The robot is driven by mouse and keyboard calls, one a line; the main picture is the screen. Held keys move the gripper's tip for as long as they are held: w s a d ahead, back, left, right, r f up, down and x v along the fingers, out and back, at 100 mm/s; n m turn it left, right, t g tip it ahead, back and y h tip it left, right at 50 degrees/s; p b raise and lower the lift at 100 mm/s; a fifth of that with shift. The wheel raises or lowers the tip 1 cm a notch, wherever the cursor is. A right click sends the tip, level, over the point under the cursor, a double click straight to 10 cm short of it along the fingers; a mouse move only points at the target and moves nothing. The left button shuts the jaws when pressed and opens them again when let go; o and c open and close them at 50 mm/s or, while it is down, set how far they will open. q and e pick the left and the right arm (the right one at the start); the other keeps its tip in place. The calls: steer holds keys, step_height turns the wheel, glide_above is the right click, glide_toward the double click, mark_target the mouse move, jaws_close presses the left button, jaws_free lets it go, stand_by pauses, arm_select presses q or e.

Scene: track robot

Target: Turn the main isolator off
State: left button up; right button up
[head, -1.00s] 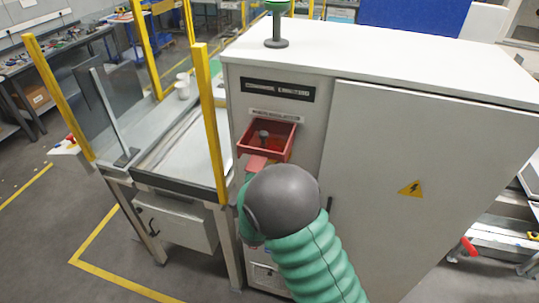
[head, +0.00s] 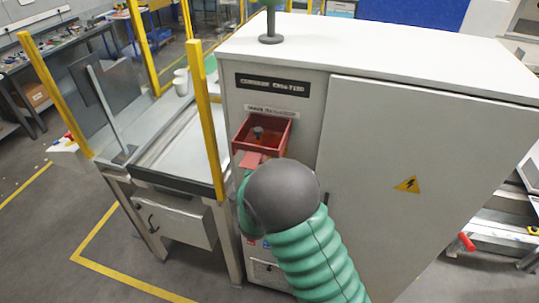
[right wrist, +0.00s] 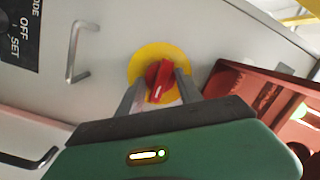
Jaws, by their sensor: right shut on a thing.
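The red rotary knob (right wrist: 158,78) sits on a round yellow plate (right wrist: 146,56) on the grey cabinet panel in the right wrist view. My right gripper (right wrist: 158,86) is shut on the knob, one finger on each side of it. A short white line shows on the knob, slanted in the picture. In the head view my dark and green right arm hides this knob and the gripper's fingertips. The cabinet (head: 420,130) carries a label above a red open-topped box (head: 278,141), which has a dark knob-like part inside. My left gripper is out of view.
The red box also shows close on the right in the right wrist view (right wrist: 240,85). A metal handle (right wrist: 74,55) and a dark plate reading OFF and SET (right wrist: 20,30) are left of the knob. A yellow post (head: 207,120) stands left of the cabinet.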

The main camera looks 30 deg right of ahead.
steer(key=shift+a+f+n, duration=0.1)
steer(key=shift+f+n, duration=0.2)
steer(key=n, duration=0.2)
steer(key=shift+a+n+g, duration=0.1)
steer(key=shift+n+g, duration=0.2)
steer(key=n+p, duration=0.2)
steer(key=n, duration=0.2)
steer(key=shift+r+g, duration=0.2)
steer(key=shift+g, duration=0.2)
steer(key=n+p, duration=0.3)
steer(key=n, duration=0.2)
steer(key=shift+a+r+g+p, duration=0.1)
steer(key=shift+r+g+p, duration=0.05)
steer(key=shift+g+p, duration=0.2)
steer(key=shift+n+g+p, duration=0.45)
steer(key=shift+n+p, duration=0.9)
steer(key=shift+n, duration=0.65)
